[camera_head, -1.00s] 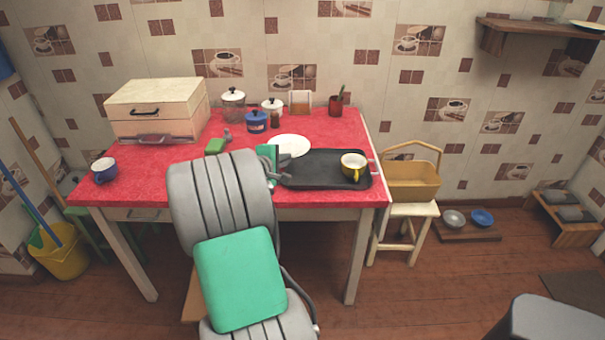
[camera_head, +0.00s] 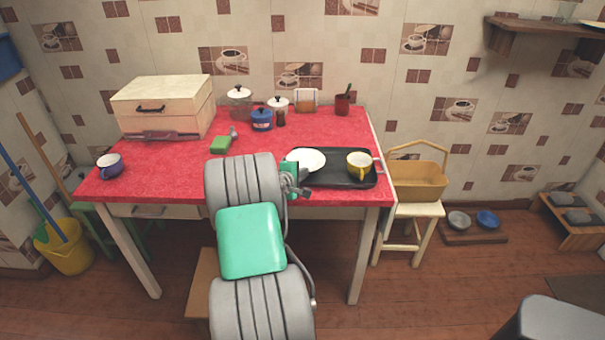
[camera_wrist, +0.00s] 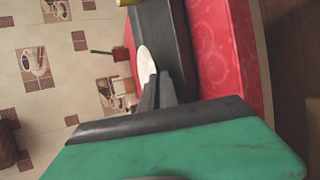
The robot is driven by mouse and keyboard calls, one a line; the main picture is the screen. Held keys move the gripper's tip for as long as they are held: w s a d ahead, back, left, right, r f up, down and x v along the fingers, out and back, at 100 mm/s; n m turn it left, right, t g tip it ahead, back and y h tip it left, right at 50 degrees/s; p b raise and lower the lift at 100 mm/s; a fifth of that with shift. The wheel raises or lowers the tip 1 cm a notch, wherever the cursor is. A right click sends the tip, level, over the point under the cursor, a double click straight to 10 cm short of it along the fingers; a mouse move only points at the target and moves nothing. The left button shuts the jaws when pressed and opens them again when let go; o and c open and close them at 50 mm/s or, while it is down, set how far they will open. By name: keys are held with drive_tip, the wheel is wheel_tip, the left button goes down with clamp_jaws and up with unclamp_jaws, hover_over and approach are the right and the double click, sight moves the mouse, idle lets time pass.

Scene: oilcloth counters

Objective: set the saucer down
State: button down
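The white saucer (camera_head: 306,160) overlaps the left part of the black tray (camera_head: 338,181) in the head view. In the wrist view the saucer (camera_wrist: 145,64) shows as a thin white shape at the tips of my gripper (camera_wrist: 159,78). The two grey fingers are close together on its near edge, so my gripper appears shut on it. In the head view my gripper (camera_head: 304,181) is at the saucer's front side, partly hidden by my arm. I cannot tell whether the saucer touches the tray. A yellow cup (camera_head: 358,164) stands on the tray's right part.
A stool with a yellow basket (camera_head: 417,183) stands right of the table. The table's left middle is clear.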

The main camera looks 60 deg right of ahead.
drive_tip(key=c, duration=1.6)
unclamp_jaws()
drive_tip(key=shift+r, duration=0.2)
drive_tip(key=shift+a+r+p, duration=0.2)
drive_tip(key=shift+a+p, duration=0.05)
drive_tip(key=shift+p, duration=0.05)
drive_tip(key=v, duration=1.2)
drive_tip(key=w+a+m+t+y, duration=0.15)
drive_tip(key=w+a+y, duration=0.3)
drive_tip(key=a, duration=0.85)
drive_tip(key=w+a+m+t+y, duration=0.15)
drive_tip(key=w+a+y, duration=0.3)
drive_tip(key=a, duration=0.95)
drive_tip(key=s+a+y, duration=0.1)
drive_tip(key=s+a, duration=0.2)
drive_tip(key=a, duration=0.4)
drive_tip(key=s+a+g+y, duration=0.1)
drive_tip(key=s+a+y, duration=0.1)
drive_tip(key=a, duration=0.5)
drive_tip(key=s+a+y, duration=0.1)
drive_tip(key=s+a, duration=0.4)
drive_tip(key=a, duration=0.3)
drive_tip(key=shift+s+a+f+n+y, duration=0.15)
drive_tip(key=shift+f+n+y, duration=0.15)
drive_tip(key=shift+f+n, duration=0.1)
